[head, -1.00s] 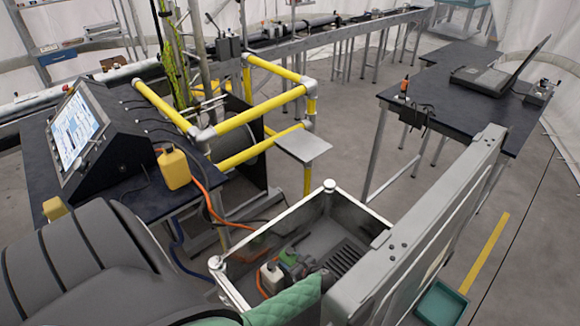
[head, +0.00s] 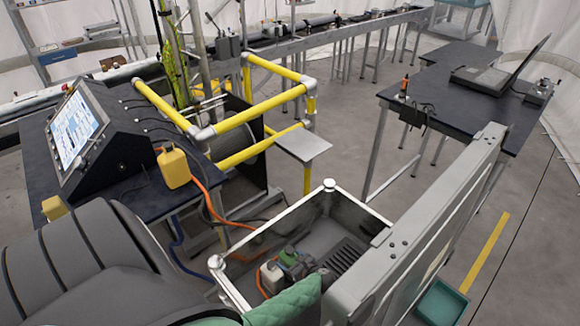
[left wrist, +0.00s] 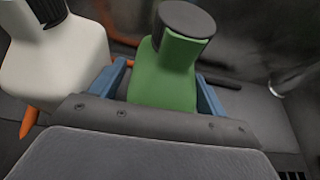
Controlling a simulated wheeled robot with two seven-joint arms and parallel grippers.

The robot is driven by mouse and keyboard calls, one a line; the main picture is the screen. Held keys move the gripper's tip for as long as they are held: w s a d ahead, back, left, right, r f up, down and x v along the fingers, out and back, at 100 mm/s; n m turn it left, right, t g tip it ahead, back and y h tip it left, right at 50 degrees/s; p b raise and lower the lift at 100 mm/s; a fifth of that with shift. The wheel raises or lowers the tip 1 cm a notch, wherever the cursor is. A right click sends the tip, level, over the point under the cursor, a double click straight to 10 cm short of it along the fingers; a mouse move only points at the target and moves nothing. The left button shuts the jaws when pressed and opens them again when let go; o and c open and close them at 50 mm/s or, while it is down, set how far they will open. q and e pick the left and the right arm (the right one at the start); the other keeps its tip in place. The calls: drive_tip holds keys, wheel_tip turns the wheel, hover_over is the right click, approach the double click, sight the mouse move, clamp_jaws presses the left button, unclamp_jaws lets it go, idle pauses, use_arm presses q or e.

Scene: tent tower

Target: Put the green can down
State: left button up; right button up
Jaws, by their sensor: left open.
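The green can (left wrist: 165,72) has a dark round cap and is inside the metal-framed crate (head: 232,284). It also shows small in the head view (head: 288,258). My left gripper (left wrist: 160,80) is open, with one blue finger on each side of the green can. The can's lower part is hidden behind the gripper body in the left wrist view, so I cannot tell exactly how its base rests. A white can (left wrist: 55,65) with a black cap stands close by on the left, also visible in the head view (head: 271,275). My right gripper is not in view.
An orange hose (head: 207,195) runs down from the desk by a yellow container (head: 174,168). Yellow railing (head: 260,108) stands behind the crate. A tall grey panel (head: 430,235) rises on its right. A green quilted item (head: 288,304) lies at the crate's front.

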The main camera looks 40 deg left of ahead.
use_arm(q)
drive_tip(key=shift+r, duration=0.1)
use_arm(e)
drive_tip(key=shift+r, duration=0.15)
use_arm(q)
drive_tip(key=shift+r+p, duration=0.15)
drive_tip(key=shift+p, duration=0.15)
drive_tip(key=w+v, duration=0.1)
drive_tip(key=v, duration=1.1)
drive_tip(key=shift+s, duration=0.45)
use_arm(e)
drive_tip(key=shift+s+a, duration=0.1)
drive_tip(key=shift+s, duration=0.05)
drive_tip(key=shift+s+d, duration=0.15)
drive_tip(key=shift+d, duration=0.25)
